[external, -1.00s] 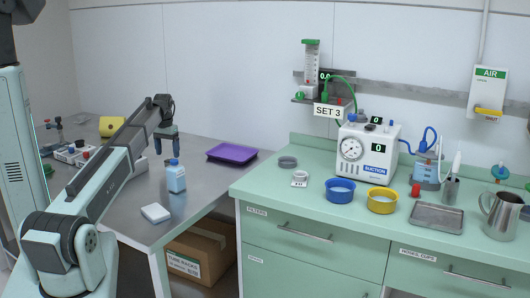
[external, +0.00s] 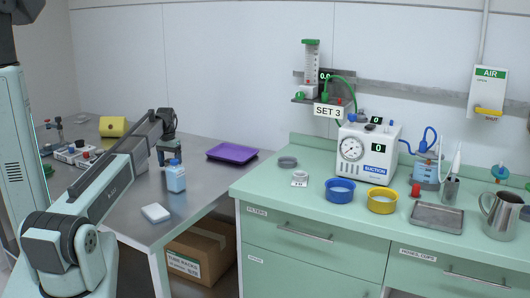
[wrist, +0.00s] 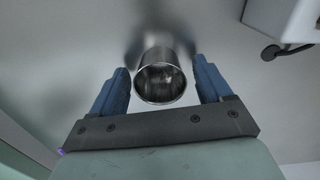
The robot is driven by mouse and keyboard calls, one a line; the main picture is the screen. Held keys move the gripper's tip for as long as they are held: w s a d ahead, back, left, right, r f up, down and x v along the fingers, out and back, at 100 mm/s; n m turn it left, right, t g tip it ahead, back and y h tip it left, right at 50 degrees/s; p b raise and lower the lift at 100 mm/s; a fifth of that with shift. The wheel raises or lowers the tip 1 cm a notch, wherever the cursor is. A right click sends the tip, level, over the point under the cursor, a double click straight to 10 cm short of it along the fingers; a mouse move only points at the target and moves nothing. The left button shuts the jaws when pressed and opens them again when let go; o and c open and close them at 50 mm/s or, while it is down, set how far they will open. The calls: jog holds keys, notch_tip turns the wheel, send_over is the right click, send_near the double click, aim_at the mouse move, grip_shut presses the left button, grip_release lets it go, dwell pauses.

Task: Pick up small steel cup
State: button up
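The small steel cup (wrist: 161,83) shows in the wrist view as a shiny round cup with its open rim facing the camera. It lies between the two blue fingers of my gripper (wrist: 162,88), with a visible gap on each side. My gripper is open. The cup cannot be made out in the external view.
A white block (external: 155,213) and a purple tray (external: 232,153) lie on the steel table (external: 205,190).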

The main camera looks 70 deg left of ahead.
jog(key=c, duration=1)
jog(key=shift+o, duration=0.2)
